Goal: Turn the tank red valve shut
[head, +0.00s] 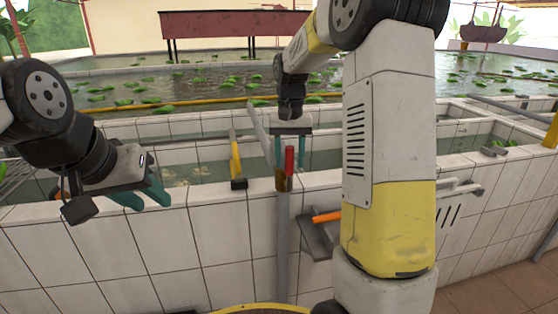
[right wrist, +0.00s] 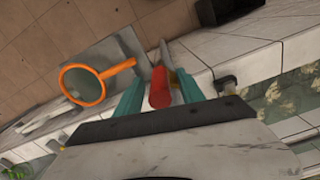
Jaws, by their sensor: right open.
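The red valve handle (head: 289,165) stands upright on a grey pipe (head: 283,245) at the tank's front wall. My right gripper (head: 290,160) reaches down over it, open, with one teal finger on each side. In the right wrist view the red handle (right wrist: 160,90) lies between the two teal fingers (right wrist: 158,92), with a gap visible on both sides. My left gripper (head: 148,200) is open and empty in front of the tiled wall, well left of the valve.
A tool with a yellow handle (head: 236,160) is at the tank rim left of the valve. An orange-rimmed round object (right wrist: 84,84) lies on a grey shelf (head: 318,240) right of the pipe. The white tiled wall (head: 140,250) runs across the front.

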